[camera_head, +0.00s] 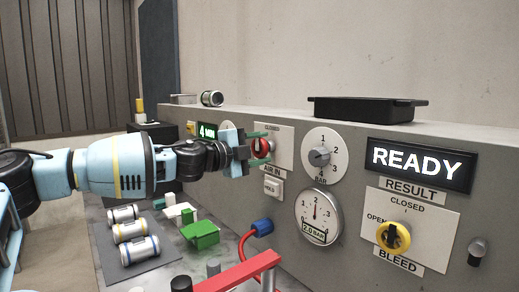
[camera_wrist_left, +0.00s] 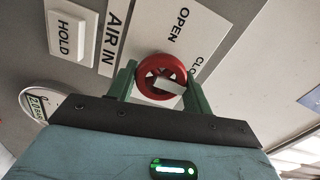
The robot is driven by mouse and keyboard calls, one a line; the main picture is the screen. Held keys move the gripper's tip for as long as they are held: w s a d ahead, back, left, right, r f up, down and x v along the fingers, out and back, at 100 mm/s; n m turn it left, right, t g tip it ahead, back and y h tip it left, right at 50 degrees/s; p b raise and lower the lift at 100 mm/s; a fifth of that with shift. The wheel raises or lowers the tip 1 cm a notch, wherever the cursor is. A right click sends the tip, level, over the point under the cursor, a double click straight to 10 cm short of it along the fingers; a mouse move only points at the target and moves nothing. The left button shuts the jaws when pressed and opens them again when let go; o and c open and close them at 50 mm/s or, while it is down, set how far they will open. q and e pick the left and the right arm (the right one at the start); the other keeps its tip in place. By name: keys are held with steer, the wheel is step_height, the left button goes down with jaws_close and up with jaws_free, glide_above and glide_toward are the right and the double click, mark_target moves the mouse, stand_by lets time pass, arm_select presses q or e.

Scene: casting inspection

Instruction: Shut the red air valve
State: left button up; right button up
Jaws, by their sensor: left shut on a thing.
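The red air valve (camera_head: 262,147) is a round red handwheel on a white plate above the AIR IN label. My left gripper (camera_head: 250,151) is at the valve, its green fingers on either side of the wheel. In the left wrist view the wheel (camera_wrist_left: 155,68) sits between the fingers of my left gripper (camera_wrist_left: 162,88), shut on it. A pale bar on the wheel points right and slightly down there, more to the CLOSED side than to OPEN; part of CLOSED is hidden. My right gripper is not in view.
The panel also bears a yellow BLEED knob (camera_head: 393,238), a BAR dial (camera_head: 320,156), a gauge (camera_head: 318,217) reading 2.0 bar and a READY display (camera_head: 418,166). Metal cylinders (camera_head: 135,233), a green block (camera_head: 201,233) and a red bar (camera_head: 240,272) are below.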

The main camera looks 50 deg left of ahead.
arm_select(q)
steer(key=o, duration=1)
